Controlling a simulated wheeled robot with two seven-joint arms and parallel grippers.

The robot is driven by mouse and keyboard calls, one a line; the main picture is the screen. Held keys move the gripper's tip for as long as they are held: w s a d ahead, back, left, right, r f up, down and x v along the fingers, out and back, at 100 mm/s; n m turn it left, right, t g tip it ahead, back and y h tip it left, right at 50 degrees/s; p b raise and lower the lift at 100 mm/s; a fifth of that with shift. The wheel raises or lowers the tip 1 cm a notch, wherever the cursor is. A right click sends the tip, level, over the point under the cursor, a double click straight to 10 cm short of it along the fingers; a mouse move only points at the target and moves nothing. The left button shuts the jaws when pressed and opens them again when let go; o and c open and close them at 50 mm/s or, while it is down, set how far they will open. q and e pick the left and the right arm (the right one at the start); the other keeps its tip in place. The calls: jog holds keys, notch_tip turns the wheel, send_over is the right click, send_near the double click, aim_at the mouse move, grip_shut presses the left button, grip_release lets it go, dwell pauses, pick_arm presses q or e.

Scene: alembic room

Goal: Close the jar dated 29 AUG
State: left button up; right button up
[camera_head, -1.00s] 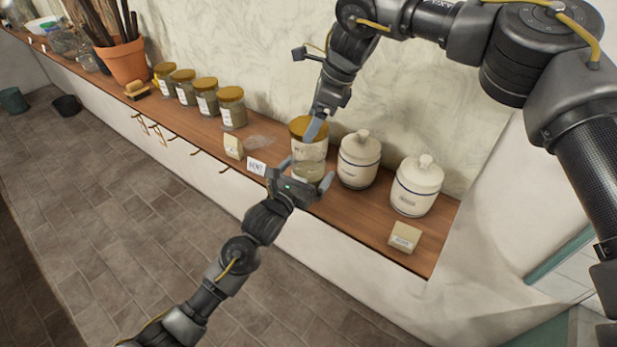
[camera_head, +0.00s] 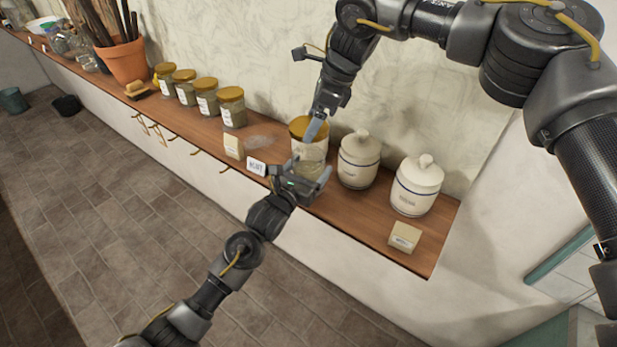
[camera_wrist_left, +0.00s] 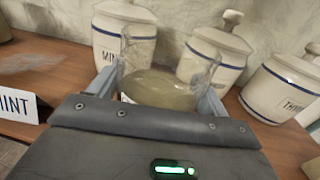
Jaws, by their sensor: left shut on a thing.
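A clear glass jar (camera_head: 311,151) with pale contents stands near the right end of the wooden shelf, its date not readable. It also shows in the left wrist view (camera_wrist_left: 162,82), between the two fingers. My left gripper (camera_head: 309,174) is shut on the lower part of the jar.
Two white lidded canisters (camera_head: 359,160) (camera_head: 416,186) stand close to the right of the jar. A MINT card (camera_head: 256,167) and a tan block (camera_head: 233,147) are to its left. Several gold-lidded jars (camera_head: 232,107) and a terracotta pot (camera_head: 124,62) stand farther left.

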send_over(308, 155)
jog(key=d, duration=0.1)
jog(key=shift+d+f, duration=0.1)
jog(key=shift+f, duration=2.4)
jog(key=shift+f, duration=0.85)
jog(key=shift+f, duration=0.55)
